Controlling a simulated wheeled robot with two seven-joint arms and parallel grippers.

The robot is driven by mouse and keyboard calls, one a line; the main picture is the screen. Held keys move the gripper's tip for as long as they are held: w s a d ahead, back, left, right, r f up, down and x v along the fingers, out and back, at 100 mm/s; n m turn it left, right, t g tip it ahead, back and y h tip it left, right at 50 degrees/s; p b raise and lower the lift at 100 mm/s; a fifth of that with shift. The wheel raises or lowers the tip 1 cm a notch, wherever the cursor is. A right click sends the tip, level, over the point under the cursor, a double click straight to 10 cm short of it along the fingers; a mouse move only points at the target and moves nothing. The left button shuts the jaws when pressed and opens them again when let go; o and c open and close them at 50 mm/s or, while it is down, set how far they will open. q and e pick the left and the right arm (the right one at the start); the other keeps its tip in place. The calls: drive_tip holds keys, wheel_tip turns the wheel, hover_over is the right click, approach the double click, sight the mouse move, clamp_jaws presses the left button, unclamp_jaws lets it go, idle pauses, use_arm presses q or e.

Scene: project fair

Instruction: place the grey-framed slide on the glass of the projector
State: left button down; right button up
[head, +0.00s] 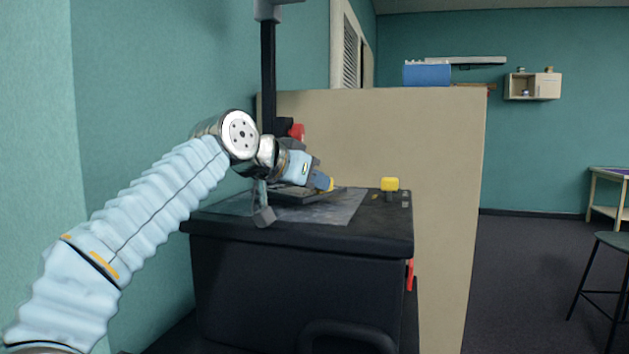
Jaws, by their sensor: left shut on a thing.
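The projector (300,280) is a large black box with a dark upright post (268,85) at its back left. A grey glass panel (345,207) shows on its top. A flat, dark grey-framed slide (300,197) is at my left gripper (322,181), low over the glass. The gripper is shut on the slide; its grip is partly hidden by the wrist and fingers. I cannot tell whether the slide touches the glass. My right gripper is out of view.
A yellow-topped part (390,184) stands at the projector top's right. A beige partition (400,130) rises behind, with a blue object (427,75) on it. A teal wall is close on the left. A stool (612,242) stands at the right; the floor between is clear.

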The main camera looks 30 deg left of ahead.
use_arm(q)
drive_tip(key=shift+d+f+b, duration=0.15)
drive_tip(key=shift+f+b, duration=0.25)
drive_tip(key=shift+f, duration=0.3)
drive_tip(key=c, duration=1.2)
unclamp_jaws()
drive_tip(key=shift+f, duration=0.15)
drive_tip(key=shift+r, duration=0.25)
drive_tip(key=shift+r+p, duration=0.6)
drive_tip(key=shift+p, duration=0.15)
drive_tip(key=shift+s+a+b, duration=0.35)
drive_tip(key=shift+s+b, duration=0.05)
drive_tip(key=shift+s, duration=0.2)
drive_tip(key=v, duration=1.1)
drive_tip(key=shift+w+d+r, duration=0.15)
drive_tip(key=shift+d+r, duration=0.05)
drive_tip(key=shift+r, duration=0.15)
